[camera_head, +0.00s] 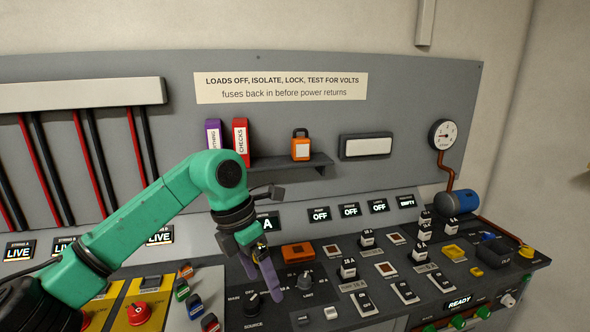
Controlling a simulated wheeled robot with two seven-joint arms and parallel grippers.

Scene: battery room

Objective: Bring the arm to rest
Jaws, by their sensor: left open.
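My left arm (125,232), green with dark joints, comes in from the lower left. It rises to an elbow-like bend in front of the panel, then drops to the wrist. My left gripper (263,276) has purple fingers pointing down over the console, near the black SOURCE knob (253,303) and the UNIT knob (304,281). Its fingers are apart and nothing shows between them. Whether the fingertips touch the console is hard to tell. The arm hides part of the panel and a display. My right gripper is out of view.
The console (438,281) carries several fuse blocks, switches and lit displays. Red battery switches (138,313) sit at lower left. A gauge (443,134) and blue cylinder (457,206) stand right. Space above the right console is open.

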